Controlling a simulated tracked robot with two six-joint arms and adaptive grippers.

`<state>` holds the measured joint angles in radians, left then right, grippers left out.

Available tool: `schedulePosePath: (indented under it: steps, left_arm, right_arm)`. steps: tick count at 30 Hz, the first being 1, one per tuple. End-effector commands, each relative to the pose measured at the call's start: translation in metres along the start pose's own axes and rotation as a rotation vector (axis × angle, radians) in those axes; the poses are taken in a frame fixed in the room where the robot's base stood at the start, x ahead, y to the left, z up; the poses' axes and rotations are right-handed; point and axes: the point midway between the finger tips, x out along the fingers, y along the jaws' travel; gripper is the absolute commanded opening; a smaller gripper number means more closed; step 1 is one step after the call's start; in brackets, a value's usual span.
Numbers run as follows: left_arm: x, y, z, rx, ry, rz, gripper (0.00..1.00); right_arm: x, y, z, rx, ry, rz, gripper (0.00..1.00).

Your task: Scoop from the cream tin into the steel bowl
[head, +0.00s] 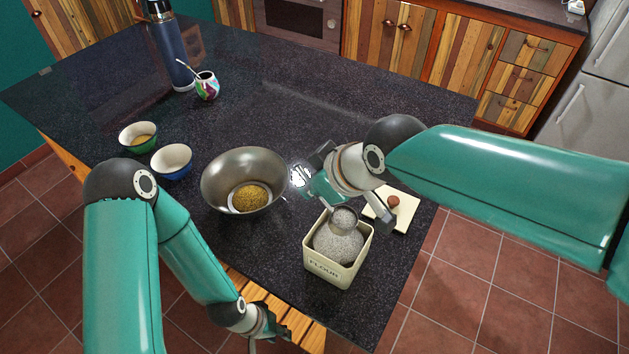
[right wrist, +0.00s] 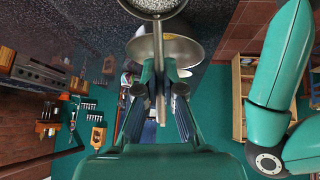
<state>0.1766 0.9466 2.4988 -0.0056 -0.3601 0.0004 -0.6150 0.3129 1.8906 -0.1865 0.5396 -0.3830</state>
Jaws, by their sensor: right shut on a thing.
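The cream tin (head: 325,270), marked FLOUR, stands open near the counter's front right edge and holds pale grey-white powder (head: 337,245). The steel bowl (head: 220,182) stands to its left, with yellow-brown grains in the bottom. My right gripper (head: 330,182) is above the counter between bowl and tin, shut on the handle of a metal scoop (head: 344,219). The scoop's cup is at the tin's opening, and the right wrist view shows pale powder in the cup (right wrist: 155,6). My left gripper (head: 268,325) is low by the wooden front edge, away from both; its fingers are unclear.
A cream lid (head: 403,213) with a brown knob lies right of the tin. A blue bowl (head: 172,162) and a green bowl (head: 138,137) stand left of the steel bowl. A patterned cup (head: 207,88) and a blue flask (head: 168,50) are at the back left. The back middle is clear.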

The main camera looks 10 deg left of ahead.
Motion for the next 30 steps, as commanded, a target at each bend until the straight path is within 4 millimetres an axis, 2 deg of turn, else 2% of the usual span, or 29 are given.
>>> schedulePosePath:
  steps: [15, 30]
  left_arm:
    - [-0.024, 0.009, 0.0, 0.0, 0.0, 0.0, 0.31]
    - [-0.028, 0.01, 0.0, 0.0, 0.0, 0.0, 0.31]
  right_arm:
    - [-0.007, 0.0, -0.015, -0.016, -0.083, 0.003, 0.0]
    - [-0.008, 0.001, -0.019, -0.02, -0.125, 0.006, 0.0]
